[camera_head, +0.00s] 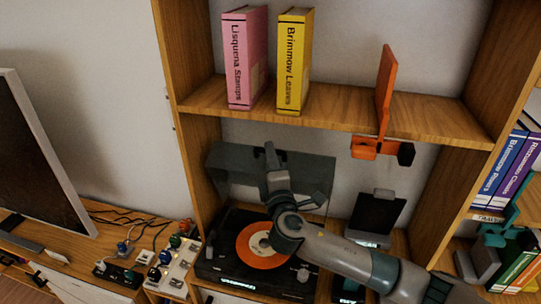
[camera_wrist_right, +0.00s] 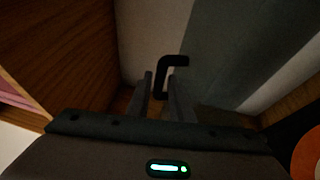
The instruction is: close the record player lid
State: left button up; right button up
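The record player (camera_head: 225,262) stands in a shelf compartment with an orange record (camera_head: 262,247) on it. Its dark see-through lid (camera_head: 232,168) is raised at the back. My right gripper (camera_head: 270,160) is in front of the raised lid, with my arm reaching over the player and hiding part of it. In the right wrist view my right gripper (camera_wrist_right: 163,98) has its two fingers apart. A black hook-shaped handle (camera_wrist_right: 172,61) shows between and beyond the fingertips; I cannot tell whether they touch it. My left gripper is not in view.
A pink book (camera_head: 245,58) and a yellow book (camera_head: 294,60) stand on the shelf above, with an orange bookend (camera_head: 385,90) to their right. A dark tilted device (camera_head: 376,217) stands right of the player. Cables and a switch panel lie to the left.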

jog(key=shift+c, duration=0.7)
grip_shut()
jog(key=shift+s+f, duration=0.1)
